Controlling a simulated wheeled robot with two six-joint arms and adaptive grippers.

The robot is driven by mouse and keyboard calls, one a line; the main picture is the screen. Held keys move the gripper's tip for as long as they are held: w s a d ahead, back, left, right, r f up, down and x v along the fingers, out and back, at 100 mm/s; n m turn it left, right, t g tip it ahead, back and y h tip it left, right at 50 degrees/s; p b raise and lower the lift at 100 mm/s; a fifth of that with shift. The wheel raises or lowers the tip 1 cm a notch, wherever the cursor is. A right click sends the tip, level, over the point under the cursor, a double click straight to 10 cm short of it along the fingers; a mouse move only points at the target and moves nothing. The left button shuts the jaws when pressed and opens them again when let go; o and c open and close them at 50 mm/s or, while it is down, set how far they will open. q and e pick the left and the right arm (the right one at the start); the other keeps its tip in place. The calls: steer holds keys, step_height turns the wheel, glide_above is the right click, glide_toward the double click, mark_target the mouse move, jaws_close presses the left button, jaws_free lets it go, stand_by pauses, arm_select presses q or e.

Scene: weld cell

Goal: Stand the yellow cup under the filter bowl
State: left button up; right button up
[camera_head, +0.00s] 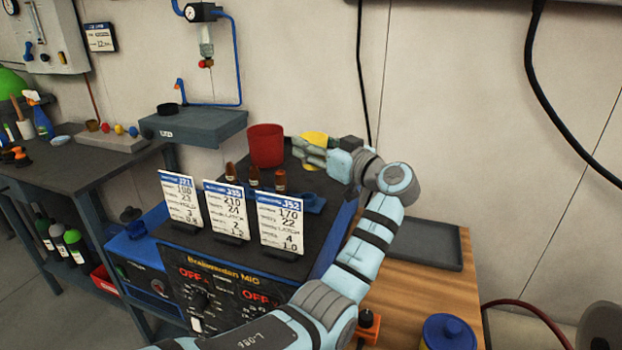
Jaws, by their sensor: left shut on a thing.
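The yellow cup (314,136) is at the top of the welder, partly hidden behind my left gripper (310,151). My right gripper is not in view.
A red cup (266,145) stands just left of the yellow one. Several brown-tipped pieces (254,176) and three white setting cards (226,211) stand on the welder (215,262). A blue hose (238,60) runs beside the bowl. A black ring (167,109) lies at the shelf's left end.

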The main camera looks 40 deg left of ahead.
arm_select(q)
step_height(320, 180, down, 7)
steer(key=shift+r+b, duration=0.1)
steer(key=shift+b, duration=0.45)
steer(key=o, duration=1.1)
